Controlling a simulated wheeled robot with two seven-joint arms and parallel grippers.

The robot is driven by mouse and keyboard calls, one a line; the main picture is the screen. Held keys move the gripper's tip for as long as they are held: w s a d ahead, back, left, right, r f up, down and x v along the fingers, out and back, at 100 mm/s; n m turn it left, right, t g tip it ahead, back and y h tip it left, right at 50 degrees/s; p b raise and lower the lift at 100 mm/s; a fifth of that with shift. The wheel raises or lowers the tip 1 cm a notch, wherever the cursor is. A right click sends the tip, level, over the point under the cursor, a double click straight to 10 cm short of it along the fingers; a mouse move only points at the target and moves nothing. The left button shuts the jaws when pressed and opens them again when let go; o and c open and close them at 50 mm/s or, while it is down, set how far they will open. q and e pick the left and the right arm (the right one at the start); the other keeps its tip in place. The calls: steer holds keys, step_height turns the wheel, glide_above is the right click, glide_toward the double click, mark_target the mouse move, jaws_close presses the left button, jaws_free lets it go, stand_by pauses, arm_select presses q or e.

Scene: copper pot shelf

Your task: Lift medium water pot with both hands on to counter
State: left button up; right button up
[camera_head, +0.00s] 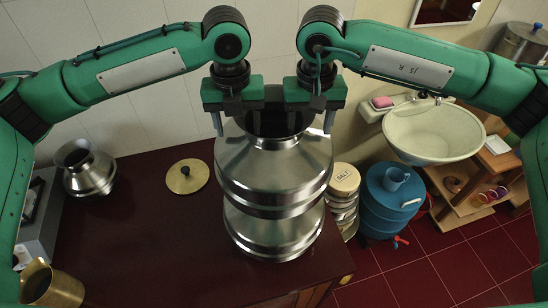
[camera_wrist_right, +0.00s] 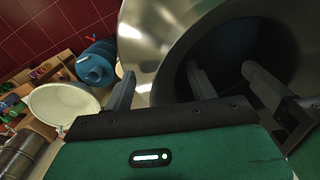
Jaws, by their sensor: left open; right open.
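A large steel water pot (camera_head: 273,185) with a ringed body appears upright over the dark red counter (camera_head: 150,240), near its right side; its base contact is hard to judge. My left gripper (camera_head: 237,120) is open at the left of the pot's mouth, its outer finger outside the neck. My right gripper (camera_head: 310,120) is open at the right of the mouth. In the right wrist view, the right gripper (camera_wrist_right: 162,85) has one finger outside the pot's rim (camera_wrist_right: 160,60) and one over the dark opening. Contact with the rim cannot be told.
A smaller steel pot (camera_head: 87,170), a brass lid (camera_head: 187,176) and a brass vessel (camera_head: 50,287) are on the counter's left. To the right are a salt tin (camera_head: 344,180), a blue water container (camera_head: 389,205) and a sink (camera_head: 432,135). The counter's middle front is clear.

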arm_select(q)
steer(key=shift+s, duration=0.1)
arm_select(e)
steer(key=shift+s, duration=0.1)
arm_select(q)
jaws_close()
arm_select(e)
jaws_close()
steer(key=shift+f, duration=0.1)
arm_select(q)
steer(key=shift+s+a+f, duration=0.1)
steer(key=shift+f, duration=0.2)
arm_select(e)
steer(key=shift+s+d+f, duration=0.1)
steer(key=shift+d+f, duration=0.05)
steer(key=shift+f, duration=0.05)
stand_by(0.4)
arm_select(q)
steer(key=shift+r, duration=0.2)
arm_select(e)
steer(key=shift+r, duration=0.15)
